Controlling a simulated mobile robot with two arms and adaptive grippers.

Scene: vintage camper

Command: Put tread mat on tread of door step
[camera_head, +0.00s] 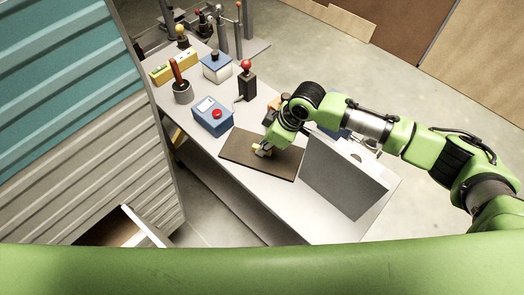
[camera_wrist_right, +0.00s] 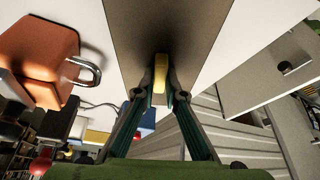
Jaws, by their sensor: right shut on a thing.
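The dark brown tread mat (camera_head: 237,146) lies flat on the grey workbench, near its front edge. A yellow block or tab stands up from the mat; it shows in the right wrist view (camera_wrist_right: 160,72). My right gripper (camera_head: 262,149) is above the mat with its fingers closed on the yellow piece. In the right wrist view the fingers (camera_wrist_right: 158,95) press it from both sides and the mat (camera_wrist_right: 190,30) spreads beyond them. A pale open-topped box or step (camera_head: 125,230) juts from the corrugated camper wall; I cannot tell whether it is the door step. My left gripper is out of view.
A grey upright case (camera_head: 345,175) stands right of the mat. A blue box with a red button (camera_head: 212,116), a red-knobbed lever (camera_head: 247,82) and other items crowd the bench left of and behind the mat. An orange padlock (camera_wrist_right: 40,45) is beside the mat. Floor shows beyond the bench.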

